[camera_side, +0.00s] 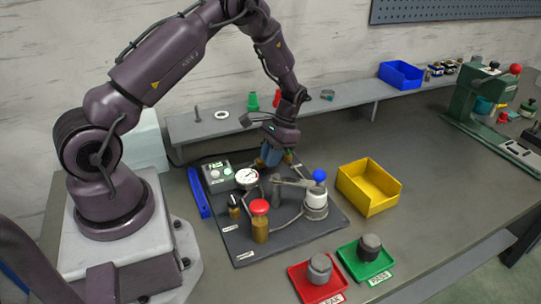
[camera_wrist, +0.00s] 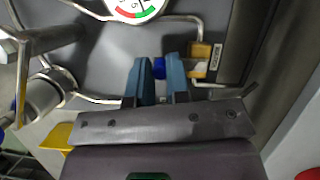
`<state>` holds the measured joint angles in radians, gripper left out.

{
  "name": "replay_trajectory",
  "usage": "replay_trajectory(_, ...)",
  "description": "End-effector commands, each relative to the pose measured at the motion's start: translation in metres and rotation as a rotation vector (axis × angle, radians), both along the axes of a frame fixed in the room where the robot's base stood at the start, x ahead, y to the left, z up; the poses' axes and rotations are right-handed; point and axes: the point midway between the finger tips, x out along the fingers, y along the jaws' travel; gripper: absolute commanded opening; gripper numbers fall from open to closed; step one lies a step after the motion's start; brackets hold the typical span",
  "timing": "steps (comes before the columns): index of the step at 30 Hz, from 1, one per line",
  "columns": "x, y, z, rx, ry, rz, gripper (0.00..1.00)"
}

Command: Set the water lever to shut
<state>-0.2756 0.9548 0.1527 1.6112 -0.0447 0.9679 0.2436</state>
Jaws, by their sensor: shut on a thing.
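My gripper (camera_side: 269,158) is low over the back of the dark fixture plate (camera_side: 237,246), behind the round gauge (camera_side: 247,177). In the wrist view its two blue fingers (camera_wrist: 160,75) are closed on a small blue piece, the water lever's grip (camera_wrist: 159,68). Just right of the fingers is a brass valve body (camera_wrist: 201,49) with a small label beside it. The fingers and hand hide most of the lever, so I cannot tell its exact angle. In the side view the gripper hides the lever.
A grey clamp arm (camera_side: 292,183) and a white-and-grey fitting (camera_side: 316,202) with a blue ball stand right of the gripper. A red-capped brass part (camera_side: 260,222) stands in front. A yellow bin (camera_side: 369,187), red tray (camera_side: 304,289) and green tray (camera_side: 352,262) lie to the right.

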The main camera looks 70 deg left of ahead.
Motion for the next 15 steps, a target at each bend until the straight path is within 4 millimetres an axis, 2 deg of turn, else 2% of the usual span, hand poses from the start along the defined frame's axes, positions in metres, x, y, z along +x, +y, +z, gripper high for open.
replay_trajectory(2, 0.0018, -0.0001, 0.0012, 0.0, -0.005, -0.001, 0.0)
replay_trajectory(3, 0.0018, -0.0001, 0.0012, 0.001, -0.005, -0.001, 0.19)
replay_trajectory(4, 0.0018, -0.0001, 0.0012, 0.002, -0.006, -0.001, 0.26)
replay_trajectory(15, 0.0031, 0.0004, 0.005, 0.001, -0.004, -0.002, 0.27)
